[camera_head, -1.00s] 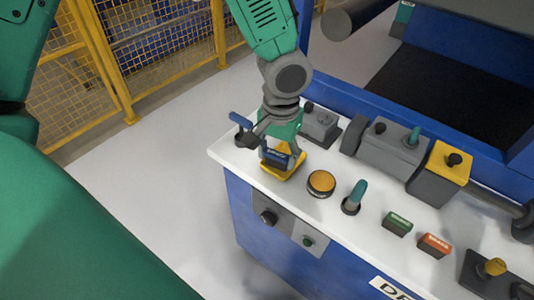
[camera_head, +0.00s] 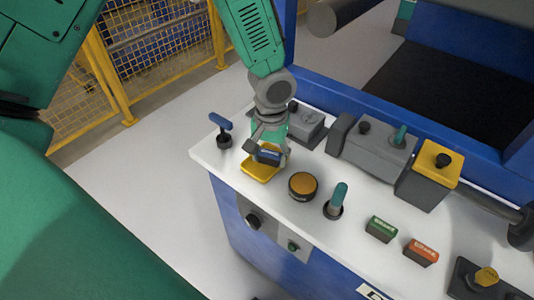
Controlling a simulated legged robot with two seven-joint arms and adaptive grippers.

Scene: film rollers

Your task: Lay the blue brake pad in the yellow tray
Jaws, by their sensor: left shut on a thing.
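The yellow tray (camera_head: 257,172) lies on the white console top near its left end. My left gripper (camera_head: 268,152) points down over the far part of the tray. It is shut on the blue brake pad (camera_head: 268,157), which is held at or just above the tray. I cannot tell whether the pad touches the tray floor. The gripper hides part of the pad and the tray's far side. My right gripper is not in view.
A blue-handled lever (camera_head: 222,128) stands left of the tray. An orange-topped round button (camera_head: 303,186) and a teal-handled lever (camera_head: 336,201) stand to the right. Green (camera_head: 381,229) and orange (camera_head: 421,252) blocks lie further right. A grey box (camera_head: 307,124) is behind.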

